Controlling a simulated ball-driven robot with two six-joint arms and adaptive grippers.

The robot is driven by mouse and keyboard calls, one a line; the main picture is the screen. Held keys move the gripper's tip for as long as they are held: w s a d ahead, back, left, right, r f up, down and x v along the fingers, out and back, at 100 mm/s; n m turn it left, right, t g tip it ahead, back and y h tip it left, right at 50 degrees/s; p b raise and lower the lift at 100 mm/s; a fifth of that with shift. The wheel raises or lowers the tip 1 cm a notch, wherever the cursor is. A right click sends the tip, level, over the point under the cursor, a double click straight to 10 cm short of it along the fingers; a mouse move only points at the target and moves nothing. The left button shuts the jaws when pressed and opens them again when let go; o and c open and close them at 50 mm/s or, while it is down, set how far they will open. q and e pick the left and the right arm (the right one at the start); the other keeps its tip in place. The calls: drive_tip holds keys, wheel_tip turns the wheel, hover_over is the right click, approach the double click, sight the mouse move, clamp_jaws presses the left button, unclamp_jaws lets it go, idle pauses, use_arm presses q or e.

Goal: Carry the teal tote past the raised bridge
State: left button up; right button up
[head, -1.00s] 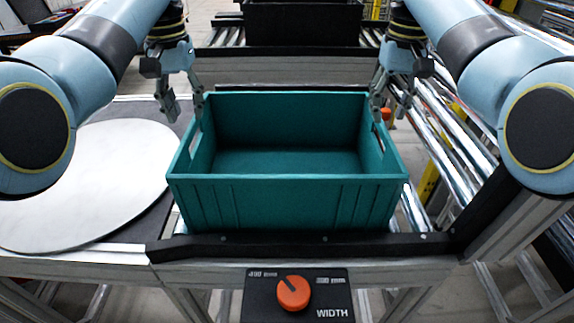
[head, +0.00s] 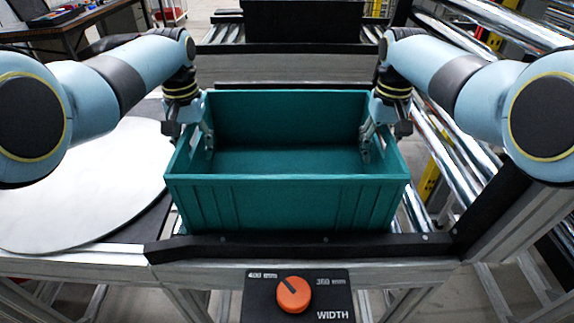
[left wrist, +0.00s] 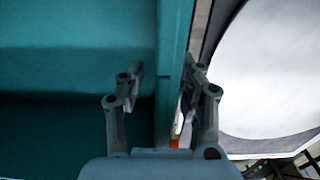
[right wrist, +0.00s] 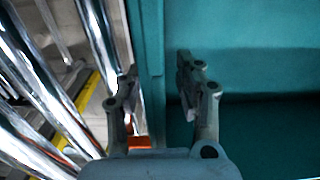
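The teal tote (head: 287,205) sits upright and empty on the conveyor section in the head view, with a hand slot in each side wall. My left gripper (head: 196,135) is lowered over its left wall. In the left wrist view the fingers (left wrist: 164,85) are open, one inside the tote and one outside, with the wall between. My right gripper (head: 376,135) is over the right wall. In the right wrist view its fingers (right wrist: 155,85) are open and straddle that wall with gaps. The outer fingers are largely hidden in the head view. I cannot make out a raised bridge for certain.
A black rail (head: 300,246) runs along the tote's near side, above a WIDTH panel with an orange knob (head: 293,294). A round pale plate (head: 90,190) lies left. Metal rollers (head: 440,150) lie right. A dark box (head: 300,22) stands at the back.

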sight(191, 128)
use_arm(q)
drive_tip(key=shift+c, duration=0.2)
use_arm(e)
drive_tip(key=shift+c, duration=0.2)
use_arm(q)
clamp_jaws()
use_arm(e)
clamp_jaws()
use_arm(q)
drive_tip(key=shift+w, duration=0.1)
use_arm(e)
drive_tip(key=shift+w, duration=0.1)
